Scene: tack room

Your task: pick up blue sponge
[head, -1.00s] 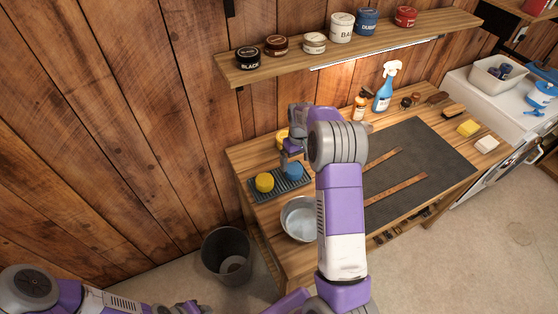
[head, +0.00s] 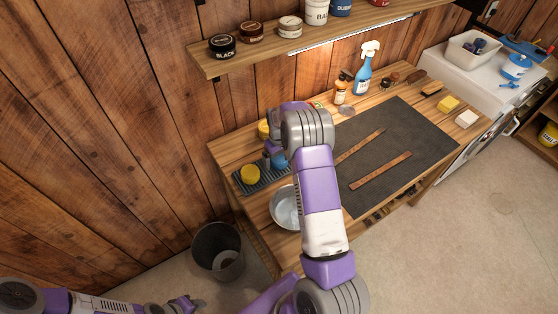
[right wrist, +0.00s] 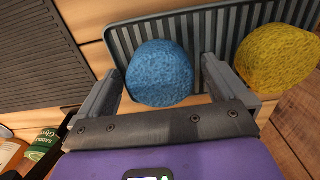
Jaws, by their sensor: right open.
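The blue sponge (right wrist: 160,72) is round and rests on a dark ribbed rack (right wrist: 203,36), seen in the right wrist view. It shows partly in the head view (head: 279,159), beside my right arm. My right gripper (right wrist: 168,82) is open, with one finger on each side of the blue sponge. I cannot tell whether the fingers touch it. A round yellow sponge (right wrist: 278,58) lies on the same rack, just outside the right-hand finger; it also shows in the head view (head: 250,174). My left gripper (head: 186,303) is low at the left, off the bench, too small to read.
A metal bowl (head: 285,207) stands on the bench in front of the rack, partly behind my right arm. A dark mat (head: 410,150) with two leather straps lies to the right. A spray bottle (head: 364,72) stands behind. A bin (head: 217,252) is on the floor.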

